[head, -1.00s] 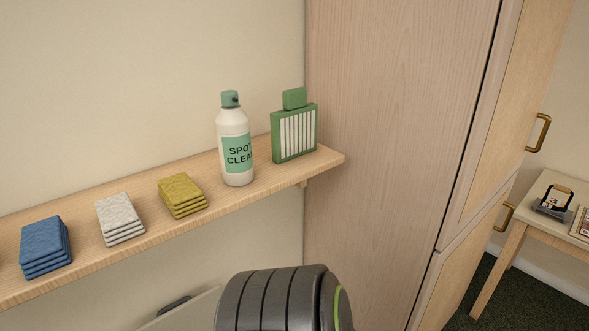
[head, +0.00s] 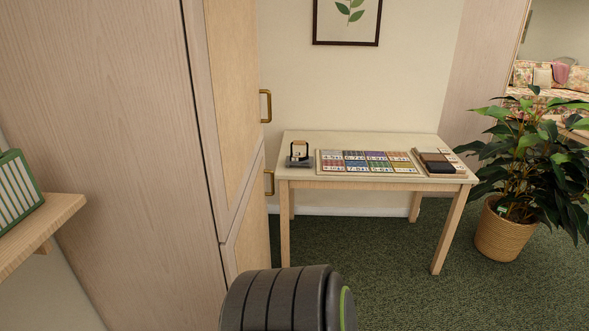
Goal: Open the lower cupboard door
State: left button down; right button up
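The tall wooden cupboard stands at the left in the head view, its plain side panel (head: 120,130) facing me. Its front is seen at a steep slant. The lower cupboard door (head: 252,228) is shut, with a brass handle (head: 269,183) near its top. The upper door (head: 236,90) is also shut and has its own brass handle (head: 265,106). A dark ribbed part of my own body hides the bottom of the lower door. Neither of my grippers is in view.
A light wooden table (head: 300,141) stands just right of the cupboard, holding a small stand (head: 299,155) and flat sample trays. A potted plant (head: 500,228) is farther right. Green carpet (head: 360,285) before the table is clear. A shelf (head: 38,232) juts out at left.

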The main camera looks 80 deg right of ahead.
aim_at(247, 247)
jog(key=z, duration=2.45)
